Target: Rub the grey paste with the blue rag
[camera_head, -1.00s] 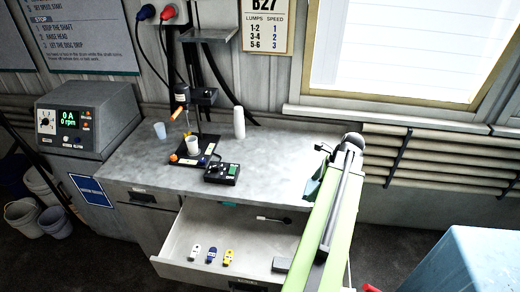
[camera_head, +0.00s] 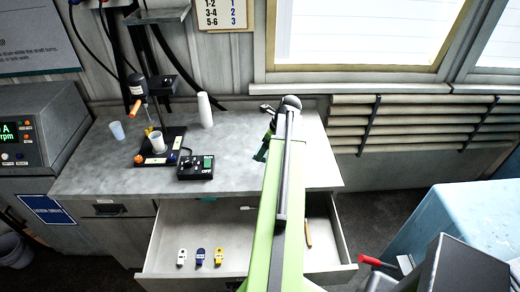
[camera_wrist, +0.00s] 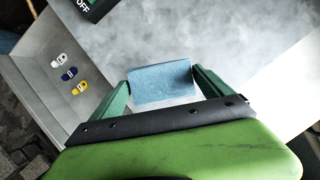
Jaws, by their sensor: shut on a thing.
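My gripper (camera_wrist: 162,76) is shut on the blue rag (camera_wrist: 162,83), a small pale-blue folded piece between its two green fingers. In the wrist view they are over the grey bench top, near its front edge and the open drawer. In the head view my gripper (camera_head: 264,146) is over the right part of the bench (camera_head: 100,175), and my arm hides most of it and the rag. I cannot make out the grey paste in any view. A white cup (camera_head: 157,145) stands on the disperser's dark base, left of my gripper; its contents are too small to tell.
A black control box (camera_head: 195,169) stands in front of the disperser, with a white cup stack (camera_head: 205,110) behind. A pale-blue cup (camera_head: 117,131) stands left. The open drawer (camera_head: 165,232) holds several small tags and a wooden-handled tool (camera_head: 308,233). A blue-covered table (camera_head: 470,205) is at right.

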